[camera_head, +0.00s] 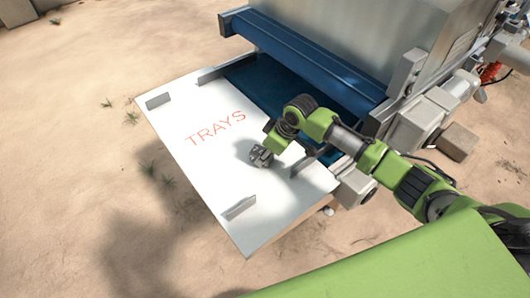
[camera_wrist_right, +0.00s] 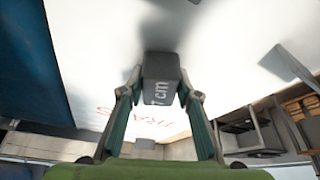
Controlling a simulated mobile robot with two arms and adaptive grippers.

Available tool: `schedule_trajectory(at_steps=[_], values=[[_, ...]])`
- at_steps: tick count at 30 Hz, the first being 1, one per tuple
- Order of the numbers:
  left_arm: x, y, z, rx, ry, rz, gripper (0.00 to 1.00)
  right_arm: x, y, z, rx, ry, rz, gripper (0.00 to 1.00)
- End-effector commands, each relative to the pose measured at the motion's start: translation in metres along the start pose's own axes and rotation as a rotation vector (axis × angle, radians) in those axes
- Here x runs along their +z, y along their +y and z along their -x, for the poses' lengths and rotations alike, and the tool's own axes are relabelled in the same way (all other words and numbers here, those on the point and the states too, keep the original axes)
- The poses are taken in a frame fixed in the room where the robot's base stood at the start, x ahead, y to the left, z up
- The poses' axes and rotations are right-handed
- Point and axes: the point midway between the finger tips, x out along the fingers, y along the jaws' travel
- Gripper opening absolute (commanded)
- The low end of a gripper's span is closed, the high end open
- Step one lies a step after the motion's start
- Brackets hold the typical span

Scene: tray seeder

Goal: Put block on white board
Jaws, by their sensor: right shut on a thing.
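The white board (camera_head: 180,110) is a flat white plate with red "TRAYS" lettering, in front of the blue conveyor; it also fills much of the right wrist view (camera_wrist_right: 235,50). My right gripper (camera_wrist_right: 161,92) is shut on a dark grey block (camera_wrist_right: 160,72) marked with a "cm" size. The block is between the two fingers. In the head view the right gripper (camera_head: 262,154) is over the board, right of the lettering. I cannot tell whether the block touches the board. My left gripper is not in view.
Small upright metal plates stand on the board's edges, one at the front (camera_head: 239,208) and one at the left (camera_head: 159,100). The blue conveyor machine (camera_head: 310,62) rises behind the board. A brown block (camera_head: 457,141) lies right of it. Sandy ground surrounds everything.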

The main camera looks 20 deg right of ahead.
Motion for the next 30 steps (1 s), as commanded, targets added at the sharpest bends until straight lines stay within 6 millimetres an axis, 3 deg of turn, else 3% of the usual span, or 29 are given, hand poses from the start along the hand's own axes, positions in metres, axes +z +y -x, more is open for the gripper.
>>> schedule_trajectory(at_steps=[8,9,10,23,30], values=[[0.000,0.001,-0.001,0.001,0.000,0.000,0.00,0.001,0.000,-0.002,0.000,0.001,0.000,0.05],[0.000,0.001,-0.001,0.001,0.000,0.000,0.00,0.001,0.000,-0.002,0.000,0.000,0.001,0.41],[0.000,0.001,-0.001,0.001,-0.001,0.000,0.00,0.001,0.000,-0.002,0.000,-0.001,0.001,0.47],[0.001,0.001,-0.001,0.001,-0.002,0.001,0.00,0.000,0.001,0.004,0.001,0.000,0.000,0.47],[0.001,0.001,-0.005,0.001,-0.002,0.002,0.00,0.000,0.002,0.047,0.003,0.002,0.002,0.47]])
